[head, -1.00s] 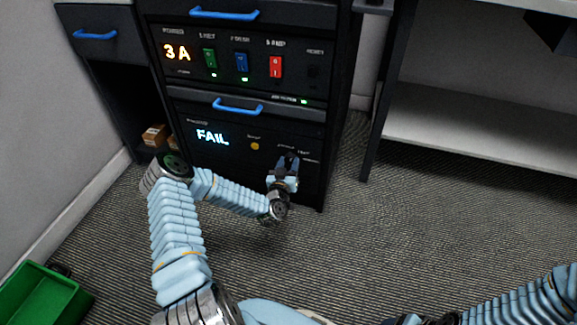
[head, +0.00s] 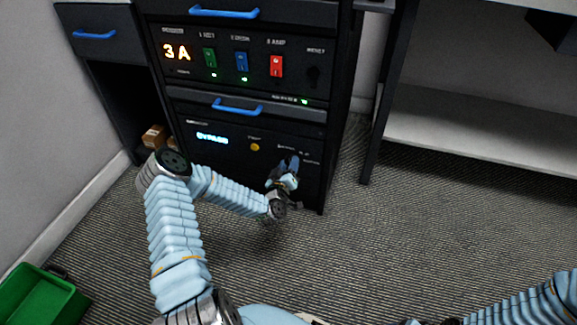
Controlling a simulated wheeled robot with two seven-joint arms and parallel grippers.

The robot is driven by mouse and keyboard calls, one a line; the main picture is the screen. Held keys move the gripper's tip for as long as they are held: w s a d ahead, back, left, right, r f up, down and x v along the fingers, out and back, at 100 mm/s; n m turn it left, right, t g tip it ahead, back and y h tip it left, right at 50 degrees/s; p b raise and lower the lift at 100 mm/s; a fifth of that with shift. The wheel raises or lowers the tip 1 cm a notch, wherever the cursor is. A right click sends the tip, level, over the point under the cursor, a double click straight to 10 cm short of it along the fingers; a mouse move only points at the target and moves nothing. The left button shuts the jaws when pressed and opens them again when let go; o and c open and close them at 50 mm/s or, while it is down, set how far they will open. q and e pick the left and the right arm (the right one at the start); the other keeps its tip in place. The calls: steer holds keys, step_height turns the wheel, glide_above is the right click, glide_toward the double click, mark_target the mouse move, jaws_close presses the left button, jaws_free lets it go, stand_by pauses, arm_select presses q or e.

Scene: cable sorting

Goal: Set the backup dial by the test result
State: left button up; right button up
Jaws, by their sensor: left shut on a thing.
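The lower panel (head: 235,170) of the dark cabinet has a cyan display (head: 212,138) that seems to read BYPASS, though it is blurred. A yellow button (head: 255,147) sits right of the display. My left gripper (head: 287,163) is at the right side of this panel, shut on the backup dial, which its fingers hide. Small white labels surround that spot, too small to read surely. My right arm (head: 520,300) enters at the bottom right, and its gripper is not in view.
The upper panel shows an orange 3A display (head: 176,52) and green (head: 209,57), blue (head: 242,61) and red (head: 276,66) switches. Blue drawer handles (head: 237,106) stick out. A green bin (head: 38,297) stands at the lower left. Floor right of the cabinet is clear.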

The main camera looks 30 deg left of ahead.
arm_select(q)
steer(key=shift+a, duration=0.1)
steer(key=o, duration=1.1)
steer(key=shift+c, duration=0.2)
steer(key=p+v, duration=0.1)
steer(key=v, duration=1.3)
steer(key=shift+w+r, duration=0.1)
steer(key=shift+w, duration=0.05)
